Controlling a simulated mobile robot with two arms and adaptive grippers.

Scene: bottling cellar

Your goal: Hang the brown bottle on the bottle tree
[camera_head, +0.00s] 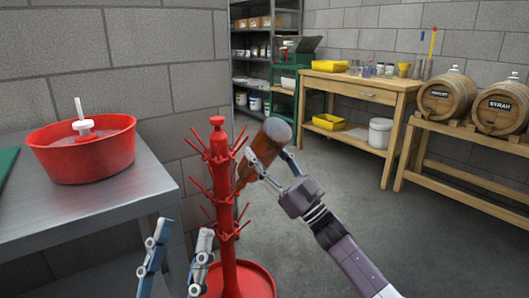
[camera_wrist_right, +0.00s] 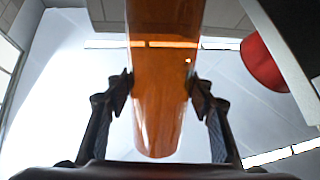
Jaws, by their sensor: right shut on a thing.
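The brown bottle (camera_head: 265,146) is tilted, its rounded base up and to the right, its narrower end down toward the red bottle tree (camera_head: 219,152). My right gripper (camera_head: 268,166) is shut on the bottle; the right wrist view shows the bottle (camera_wrist_right: 160,85) between both fingers (camera_wrist_right: 160,95). The bottle's lower end overlaps the tree's right-hand pegs; I cannot tell whether a peg is inside its neck. The tree stands upright on a round red base, with pegs at several levels. My left gripper (camera_head: 178,262) is low in front, left of the tree, its fingers apart and empty.
A metal table (camera_head: 100,205) at left carries a red basin (camera_head: 82,150) with a white-handled piece in it. A wooden workbench (camera_head: 360,86) and a barrel stand (camera_head: 465,140) are at the back right. The floor between is clear.

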